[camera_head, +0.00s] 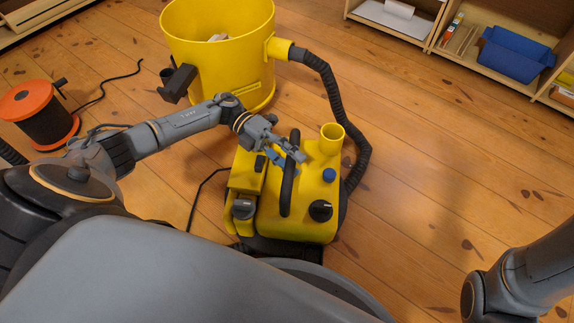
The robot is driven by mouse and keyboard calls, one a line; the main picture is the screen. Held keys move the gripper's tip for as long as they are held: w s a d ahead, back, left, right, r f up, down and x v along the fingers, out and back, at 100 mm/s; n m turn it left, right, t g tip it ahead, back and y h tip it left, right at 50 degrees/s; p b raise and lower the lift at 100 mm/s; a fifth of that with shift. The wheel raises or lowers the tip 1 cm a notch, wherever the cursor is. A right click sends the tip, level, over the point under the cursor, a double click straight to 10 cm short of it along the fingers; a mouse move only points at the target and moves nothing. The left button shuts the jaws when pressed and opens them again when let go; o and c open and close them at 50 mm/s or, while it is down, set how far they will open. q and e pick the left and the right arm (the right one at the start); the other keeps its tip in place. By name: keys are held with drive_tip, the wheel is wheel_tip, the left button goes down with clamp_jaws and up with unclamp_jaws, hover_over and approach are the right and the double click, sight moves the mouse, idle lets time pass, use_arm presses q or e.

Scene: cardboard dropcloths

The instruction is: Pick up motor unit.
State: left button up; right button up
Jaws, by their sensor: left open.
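The motor unit (313,205) is a yellow housing with a black arched handle, a dark knob, a blue cap and a yellow round port on top. It sits on the wooden floor in front of me. My left gripper (291,154) is open just above the motor unit, close to the top of its black handle (288,185). I cannot tell whether the fingers touch the handle. My right arm comes in at the lower right, and its gripper is outside the view.
A yellow drum (222,55) stands behind the motor unit, and a black corrugated hose (333,95) curves from it down beside the unit's right. An orange cable reel (43,115) is at the left. Shelves with a blue bin (513,55) are at the upper right. Floor at right is clear.

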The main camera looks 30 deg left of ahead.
use_arm(q)
drive_tip(key=shift+c, duration=0.4)
clamp_jaws()
drive_tip(key=shift+w+r, duration=0.15)
drive_tip(key=shift+r, duration=0.2)
